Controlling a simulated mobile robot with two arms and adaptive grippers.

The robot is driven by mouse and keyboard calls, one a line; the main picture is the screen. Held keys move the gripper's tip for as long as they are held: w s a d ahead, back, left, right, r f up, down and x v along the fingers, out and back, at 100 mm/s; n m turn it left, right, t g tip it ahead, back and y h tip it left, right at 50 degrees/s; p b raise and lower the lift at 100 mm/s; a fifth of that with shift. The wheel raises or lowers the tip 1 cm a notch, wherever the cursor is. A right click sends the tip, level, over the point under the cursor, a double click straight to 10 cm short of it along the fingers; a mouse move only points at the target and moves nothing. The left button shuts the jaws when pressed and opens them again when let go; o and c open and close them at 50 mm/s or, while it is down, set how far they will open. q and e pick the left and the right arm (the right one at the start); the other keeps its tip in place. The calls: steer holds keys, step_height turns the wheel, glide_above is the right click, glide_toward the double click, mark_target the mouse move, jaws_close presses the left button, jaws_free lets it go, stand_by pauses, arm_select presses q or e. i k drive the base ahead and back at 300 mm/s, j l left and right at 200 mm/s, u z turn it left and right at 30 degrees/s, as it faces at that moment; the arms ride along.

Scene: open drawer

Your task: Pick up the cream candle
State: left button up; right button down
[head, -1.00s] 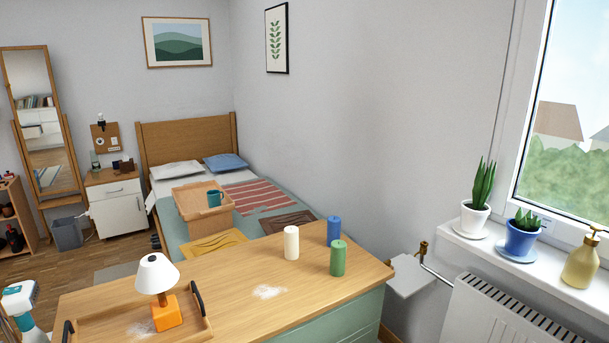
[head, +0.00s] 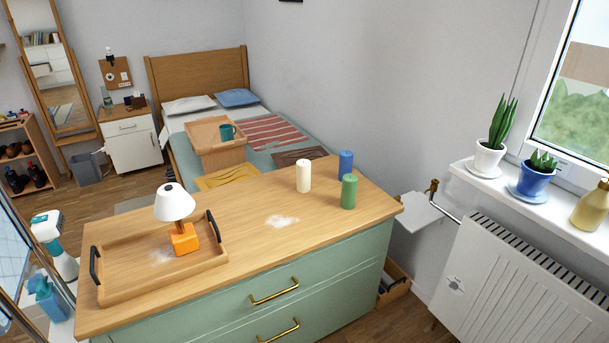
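The cream candle (head: 303,176) stands upright on the wooden top of the green dresser (head: 245,225), near its back edge. A blue candle (head: 345,163) and a green candle (head: 349,191) stand to its right, close by but apart from it. Neither of my grippers shows in the head view.
A wooden tray (head: 125,283) with black handles holds an orange-based lamp (head: 174,205) on the dresser's left. A radiator (head: 500,270) and a windowsill with potted plants (head: 537,176) are at the right.

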mark_target(303, 165)
steer(key=i+l, duration=0.2)
steer(key=i, duration=0.2)
steer(key=i+l+u, duration=0.3)
steer(key=i+u, duration=0.15)
steer(key=i+l+u, duration=0.4)
